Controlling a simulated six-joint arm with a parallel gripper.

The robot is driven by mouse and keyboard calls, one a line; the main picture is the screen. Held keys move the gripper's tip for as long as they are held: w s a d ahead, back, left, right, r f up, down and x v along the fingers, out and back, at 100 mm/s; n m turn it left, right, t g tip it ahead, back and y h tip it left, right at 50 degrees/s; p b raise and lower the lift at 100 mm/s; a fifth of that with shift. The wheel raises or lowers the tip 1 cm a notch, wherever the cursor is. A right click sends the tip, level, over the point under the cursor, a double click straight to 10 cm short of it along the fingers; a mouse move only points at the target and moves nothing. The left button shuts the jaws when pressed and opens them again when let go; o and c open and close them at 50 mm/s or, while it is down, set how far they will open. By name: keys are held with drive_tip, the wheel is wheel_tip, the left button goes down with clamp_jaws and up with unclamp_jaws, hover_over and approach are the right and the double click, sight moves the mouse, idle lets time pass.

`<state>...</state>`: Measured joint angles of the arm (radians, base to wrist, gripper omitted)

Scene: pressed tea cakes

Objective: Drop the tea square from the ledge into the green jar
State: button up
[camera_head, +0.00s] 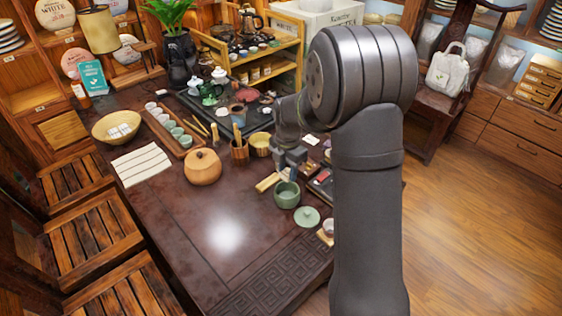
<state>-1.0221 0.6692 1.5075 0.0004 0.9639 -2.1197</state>
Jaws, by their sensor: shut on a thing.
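The green jar (287,197) stands upright and open on the dark table, left of my arm. Its green lid (307,216) lies on the table just in front of it. My gripper (286,174) points down close above the jar's mouth. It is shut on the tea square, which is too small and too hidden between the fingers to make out. From this view I cannot tell whether the fingertips are over the opening or just behind the rim. The ledge cannot be told apart clearly.
A pale wooden piece (267,182) lies left of the jar. A round tan pot (203,167) and a wooden cup of tools (239,150) stand farther left. A dark tray (322,184) is at the right, partly behind my arm. The front left tabletop is clear.

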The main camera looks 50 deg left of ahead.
drive_tip(key=shift+f, duration=2.1)
drive_tip(key=o, duration=1)
drive_tip(key=shift+r, duration=3)
